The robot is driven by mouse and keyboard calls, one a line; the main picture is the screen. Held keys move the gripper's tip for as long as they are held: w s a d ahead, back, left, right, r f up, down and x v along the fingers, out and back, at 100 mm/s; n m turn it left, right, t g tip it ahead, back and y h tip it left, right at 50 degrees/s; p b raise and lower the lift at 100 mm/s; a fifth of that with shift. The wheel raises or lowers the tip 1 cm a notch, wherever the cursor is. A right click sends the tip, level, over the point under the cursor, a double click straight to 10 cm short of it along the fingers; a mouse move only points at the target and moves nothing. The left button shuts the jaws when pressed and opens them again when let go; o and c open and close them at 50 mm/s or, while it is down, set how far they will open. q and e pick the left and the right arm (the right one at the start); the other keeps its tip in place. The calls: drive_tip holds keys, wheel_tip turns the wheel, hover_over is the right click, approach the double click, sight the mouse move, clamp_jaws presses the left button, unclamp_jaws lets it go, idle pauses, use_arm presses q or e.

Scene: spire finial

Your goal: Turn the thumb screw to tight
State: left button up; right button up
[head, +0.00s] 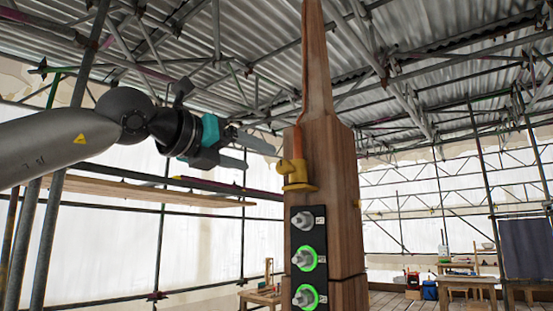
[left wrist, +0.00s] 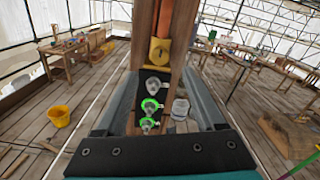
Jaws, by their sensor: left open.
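The wooden spire (head: 330,205) stands upright and carries a black panel (head: 318,238) on its face. Three grey screw-like knobs sit on the panel in a column. The top knob (head: 303,219) has no lit ring. The middle knob (head: 304,259) and bottom knob (head: 304,297) have glowing green rings. In the left wrist view the top knob (left wrist: 153,85) appears between my fingers, farther off. My left gripper (head: 248,151) is open and empty, left of the spire, above the panel and apart from it. My right gripper is not in view.
A yellow fitting (head: 298,175) with an orange part above it juts from the spire over the panel. Scaffold poles surround the place. A yellow bucket (left wrist: 60,117) and a white bucket (left wrist: 180,107) stand on the plank floor, and a workbench (head: 468,282) stands at the right.

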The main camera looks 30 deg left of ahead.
sight(281, 166)
use_arm(q)
drive_tip(key=w+p, duration=0.1)
drive_tip(key=w, duration=0.4)
drive_tip(key=w+p, duration=0.1)
drive_tip(key=w, duration=0.2)
drive_tip(key=shift+d+p, duration=0.3)
clamp_jaws()
idle(0.3)
